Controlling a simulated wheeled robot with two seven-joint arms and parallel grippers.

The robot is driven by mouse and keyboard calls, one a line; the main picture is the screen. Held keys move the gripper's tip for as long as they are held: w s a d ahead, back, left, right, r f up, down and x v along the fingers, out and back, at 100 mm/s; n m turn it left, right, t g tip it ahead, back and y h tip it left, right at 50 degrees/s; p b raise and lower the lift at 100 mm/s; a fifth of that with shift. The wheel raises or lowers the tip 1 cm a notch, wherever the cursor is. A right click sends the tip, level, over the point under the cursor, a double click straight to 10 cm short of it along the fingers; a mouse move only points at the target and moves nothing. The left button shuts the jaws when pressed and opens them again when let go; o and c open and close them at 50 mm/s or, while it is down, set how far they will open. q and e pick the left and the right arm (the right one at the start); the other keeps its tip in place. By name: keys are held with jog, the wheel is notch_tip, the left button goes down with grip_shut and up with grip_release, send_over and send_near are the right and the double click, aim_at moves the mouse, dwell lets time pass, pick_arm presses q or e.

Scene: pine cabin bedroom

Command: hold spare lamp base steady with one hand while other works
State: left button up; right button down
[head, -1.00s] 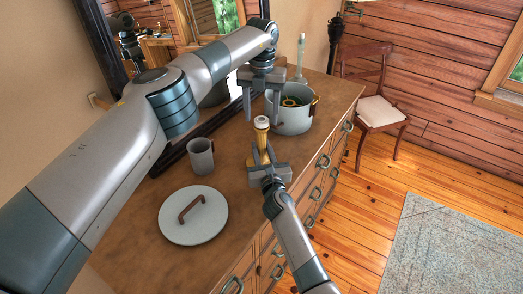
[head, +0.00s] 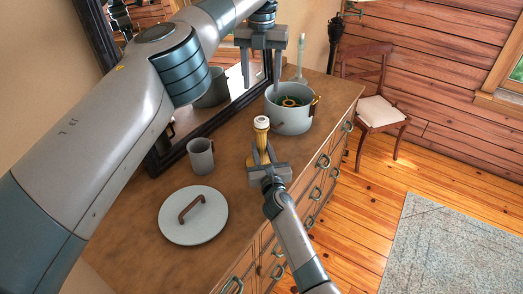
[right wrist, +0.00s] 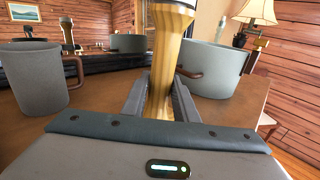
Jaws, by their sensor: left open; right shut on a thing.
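The spare lamp base (head: 261,131) is a slim gold-coloured stem with a pale top. It stands upright on the dresser top, near its front edge. My right gripper (head: 264,165) is shut on its stem, low down; in the right wrist view the gold stem (right wrist: 160,70) rises between the two fingers. Its foot is hidden by the gripper.
The grey pot (head: 290,118) with green and yellow things inside stands behind the lamp base. A grey mug (head: 201,157) and a round lid (head: 207,228) with a brown handle lie to the left. A mirror (head: 215,110) backs the dresser (head: 140,240). A chair (head: 380,110) stands beyond.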

jog(key=c, duration=1.3)
grip_release()
jog(key=shift+c, duration=0.2)
jog(key=shift+s, duration=0.1)
jog(key=shift+s+d, duration=0.2)
jog(key=shift+s, duration=0.35)
jog(key=s+d, duration=0.1)
jog(key=s, duration=0.4)
jog(key=s+d, duration=0.1)
jog(key=s, duration=0.4)
jog(key=s+d+b, duration=0.1)
jog(key=s, duration=0.4)
jog(key=shift+s, duration=0.35)
